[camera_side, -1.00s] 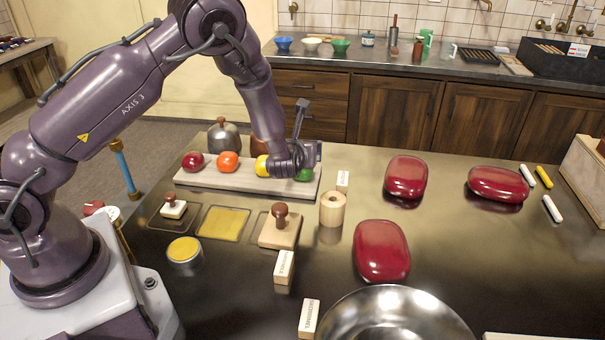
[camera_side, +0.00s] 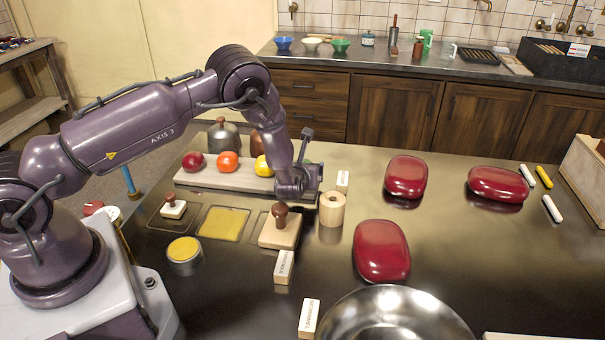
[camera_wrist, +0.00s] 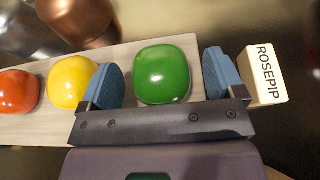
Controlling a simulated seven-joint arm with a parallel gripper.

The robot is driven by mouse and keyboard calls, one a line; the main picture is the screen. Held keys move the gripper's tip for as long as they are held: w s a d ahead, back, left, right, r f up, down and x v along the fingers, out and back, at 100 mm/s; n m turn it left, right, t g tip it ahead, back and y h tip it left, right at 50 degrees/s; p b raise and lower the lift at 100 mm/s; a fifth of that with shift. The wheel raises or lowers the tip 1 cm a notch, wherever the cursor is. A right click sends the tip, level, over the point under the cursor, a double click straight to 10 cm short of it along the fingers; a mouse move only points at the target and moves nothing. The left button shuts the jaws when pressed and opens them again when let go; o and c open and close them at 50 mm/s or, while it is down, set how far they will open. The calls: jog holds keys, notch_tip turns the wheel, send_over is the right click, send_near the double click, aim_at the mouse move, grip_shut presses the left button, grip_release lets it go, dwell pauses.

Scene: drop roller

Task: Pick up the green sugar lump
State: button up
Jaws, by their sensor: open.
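The green sugar lump (camera_wrist: 162,74) is a glossy rounded block at the end of the pale board (camera_wrist: 130,55). In the wrist view it lies between the two blue fingers of my gripper (camera_wrist: 160,85), with a visible gap to the right finger and a narrower one to the left. The gripper is open. In the side view my gripper (camera_side: 297,185) is low at the right end of the board and hides most of the green lump. A yellow lump (camera_wrist: 72,82) sits close beside the left finger.
An orange lump (camera_side: 228,162) and a red lump (camera_side: 193,162) are further along the board. A label block reading ROSEPIP (camera_wrist: 263,75) stands just beyond the right finger. A wooden cylinder (camera_side: 332,209) and a stamp (camera_side: 281,228) are near the gripper.

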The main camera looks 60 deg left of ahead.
jog(key=c, duration=1)
jog(key=shift+c, duration=0.2)
jog(key=shift+r, duration=0.1)
